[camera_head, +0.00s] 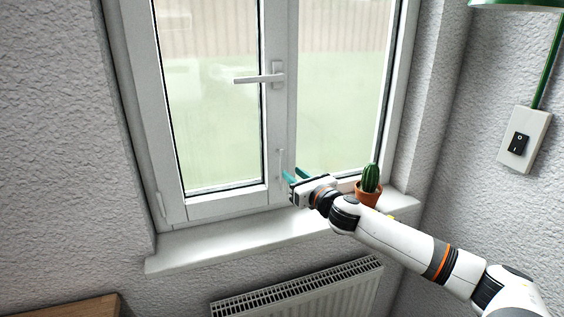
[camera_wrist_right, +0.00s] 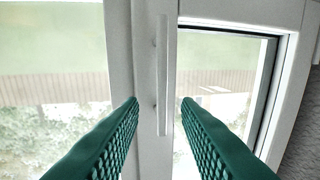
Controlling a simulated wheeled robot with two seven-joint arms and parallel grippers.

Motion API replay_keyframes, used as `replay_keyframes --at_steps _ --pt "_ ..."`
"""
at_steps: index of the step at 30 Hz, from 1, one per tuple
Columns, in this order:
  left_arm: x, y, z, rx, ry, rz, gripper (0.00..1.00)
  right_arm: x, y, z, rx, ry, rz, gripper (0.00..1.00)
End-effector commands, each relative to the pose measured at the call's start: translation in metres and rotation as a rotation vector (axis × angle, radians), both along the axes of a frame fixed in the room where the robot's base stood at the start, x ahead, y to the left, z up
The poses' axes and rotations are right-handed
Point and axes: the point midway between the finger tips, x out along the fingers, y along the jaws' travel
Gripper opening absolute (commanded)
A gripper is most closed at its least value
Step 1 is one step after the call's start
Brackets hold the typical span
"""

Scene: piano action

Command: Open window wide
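The white window (camera_head: 210,110) has a left sash that looks flush with its frame. Its lever handle (camera_head: 258,78) lies horizontal, pointing left. Below it, a slim vertical pull handle (camera_head: 281,163) stands on the sash's right stile. My right gripper (camera_head: 295,175) is just right of this pull handle, low by the window, with green fingers apart. The right wrist view shows the pull handle (camera_wrist_right: 163,75) upright, in line with the gap between the open fingers (camera_wrist_right: 160,102). Nothing is gripped; contact cannot be seen. My left gripper is not in view.
A potted cactus (camera_head: 369,182) stands on the right of the sill (camera_head: 215,240), close to my right arm. A radiator (camera_head: 300,290) is below the sill. A light switch (camera_head: 519,144) and green lamp (camera_head: 515,3) are at right. A wooden surface (camera_head: 80,307) is at lower left.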

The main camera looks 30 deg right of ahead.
Motion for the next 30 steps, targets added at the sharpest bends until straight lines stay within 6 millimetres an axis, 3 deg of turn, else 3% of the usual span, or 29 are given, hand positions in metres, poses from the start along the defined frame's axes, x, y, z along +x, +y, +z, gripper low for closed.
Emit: replay_keyframes --at_steps 3,9,15,23,30 --pt "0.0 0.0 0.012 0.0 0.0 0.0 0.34 0.025 0.0 0.005 0.006 -0.003 0.0 0.3" --pt "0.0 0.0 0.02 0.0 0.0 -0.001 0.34 0.055 -0.001 0.002 0.003 -0.001 0.0 0.3" --pt "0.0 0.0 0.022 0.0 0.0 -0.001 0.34 0.067 -0.001 0.001 0.001 0.0 0.002 0.3" --pt "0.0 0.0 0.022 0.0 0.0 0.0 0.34 0.068 -0.001 0.0 0.001 0.0 0.002 0.3" --pt "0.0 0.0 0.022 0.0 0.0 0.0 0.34 0.068 -0.001 0.0 0.001 0.0 0.002 0.0"
